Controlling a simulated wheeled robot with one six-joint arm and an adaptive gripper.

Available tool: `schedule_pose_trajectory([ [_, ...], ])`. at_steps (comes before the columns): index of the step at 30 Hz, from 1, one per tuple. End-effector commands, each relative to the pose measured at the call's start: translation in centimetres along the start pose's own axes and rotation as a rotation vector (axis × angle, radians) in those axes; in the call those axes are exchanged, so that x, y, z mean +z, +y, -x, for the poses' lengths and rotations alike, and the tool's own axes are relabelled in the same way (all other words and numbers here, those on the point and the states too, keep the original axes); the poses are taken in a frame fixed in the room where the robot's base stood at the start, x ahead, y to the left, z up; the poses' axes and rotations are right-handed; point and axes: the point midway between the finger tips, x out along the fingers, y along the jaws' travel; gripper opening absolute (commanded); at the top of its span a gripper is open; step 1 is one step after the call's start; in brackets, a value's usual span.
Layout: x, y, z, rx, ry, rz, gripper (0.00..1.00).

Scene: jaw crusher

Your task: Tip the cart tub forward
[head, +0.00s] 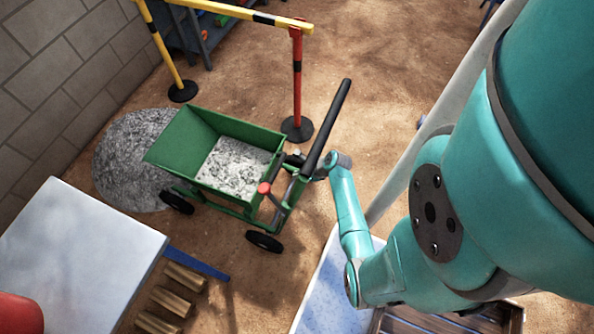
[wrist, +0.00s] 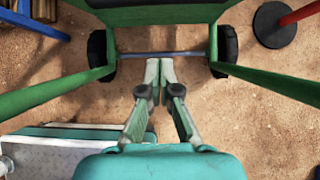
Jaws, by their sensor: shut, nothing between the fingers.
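The green cart tub (head: 183,140) sits level on its wheeled frame, partly filled with grey crushed stone (head: 235,165). A black handle bar (head: 327,125) rises at the cart's right end, and a red-knobbed lever (head: 264,188) stands beside the tub. My gripper (wrist: 160,66) is shut and empty. In the wrist view it lies between the two green frame rails (wrist: 265,83), its fingertips near the axle (wrist: 185,54) and below the tub's edge (wrist: 160,14). I cannot tell whether they touch anything. The cart largely hides my gripper in the head view.
A grey stone heap (head: 125,165) lies beyond the tub, near the block wall (head: 60,65). Red and yellow barrier posts (head: 297,80) stand behind the cart. A pale table (head: 80,255) and gold-coloured bars (head: 165,300) are at the lower left. Open dirt lies right of the cart.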

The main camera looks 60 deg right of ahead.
Motion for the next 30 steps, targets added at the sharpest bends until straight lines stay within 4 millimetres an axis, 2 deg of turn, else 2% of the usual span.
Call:
schedule_pose_trajectory([
  [6,0.0,0.0,-3.7,0.002,0.002,0.002,0.00],
  [17,0.0,0.1,-7.2,0.000,0.002,0.003,0.00],
  [24,2.5,0.0,-6.2,-0.002,0.000,0.006,0.00],
  [30,3.6,0.0,-5.8,-0.001,0.000,0.003,0.00],
])
